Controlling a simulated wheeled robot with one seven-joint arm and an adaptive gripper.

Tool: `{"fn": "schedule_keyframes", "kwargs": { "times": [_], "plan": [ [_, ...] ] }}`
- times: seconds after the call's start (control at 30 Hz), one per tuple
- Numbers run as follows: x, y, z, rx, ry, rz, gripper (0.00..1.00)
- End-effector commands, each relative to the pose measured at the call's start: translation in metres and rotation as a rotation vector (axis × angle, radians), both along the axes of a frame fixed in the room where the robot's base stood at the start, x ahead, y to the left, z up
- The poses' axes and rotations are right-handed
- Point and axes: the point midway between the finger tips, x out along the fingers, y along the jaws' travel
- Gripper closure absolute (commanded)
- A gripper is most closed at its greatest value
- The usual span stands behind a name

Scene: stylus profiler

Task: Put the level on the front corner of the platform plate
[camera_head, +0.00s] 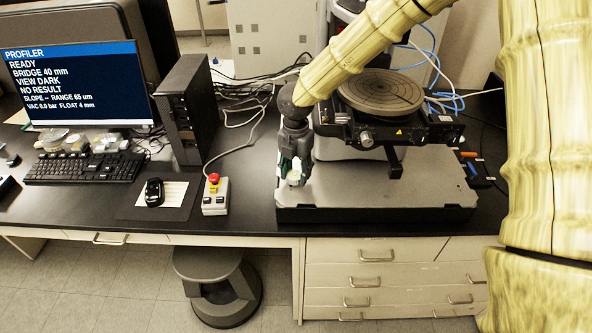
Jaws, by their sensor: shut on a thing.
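The platform plate (372,190) is the broad grey slab at the base of the profiler, right of the middle. My gripper (293,178) points down at the plate's left side, close to its front left corner. It is shut on the level (294,177), a small pale thing that shows between the fingers. The fingers and the dark wrist hide most of the level. I cannot tell whether it touches the plate or hangs just above it.
The profiler's round stage (381,94) stands over the plate behind and right of my gripper. A box with a red button (215,194) sits to the left, with a mouse (153,191) and keyboard (84,168) beyond. The plate's front strip is clear. The monitor (77,84) reads "READY" and "NO RESULT".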

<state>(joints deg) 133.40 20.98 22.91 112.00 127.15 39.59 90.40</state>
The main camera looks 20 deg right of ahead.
Motion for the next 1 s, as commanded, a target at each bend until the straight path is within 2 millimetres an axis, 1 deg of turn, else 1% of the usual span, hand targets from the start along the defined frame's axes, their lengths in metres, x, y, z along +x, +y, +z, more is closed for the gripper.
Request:
{"fn": "schedule_keyframes", "kwargs": {
  "times": [0.1,0.17,0.53,0.57,0.6,0.67,1.0],
  "plan": [
    [0.000,0.000,-0.009,-0.001,0.001,0.001,1.00],
    [0.000,0.000,-0.012,0.000,-0.001,0.001,1.00],
    [0.000,0.000,-0.017,0.000,-0.001,0.001,1.00],
    [0.000,0.000,-0.016,0.000,-0.001,0.001,0.55],
    [0.000,0.000,-0.016,0.000,-0.001,0.001,0.48],
    [0.000,0.000,-0.016,0.000,-0.001,0.001,0.37],
    [0.000,0.000,-0.015,0.000,-0.001,0.001,0.37]
  ]
}}
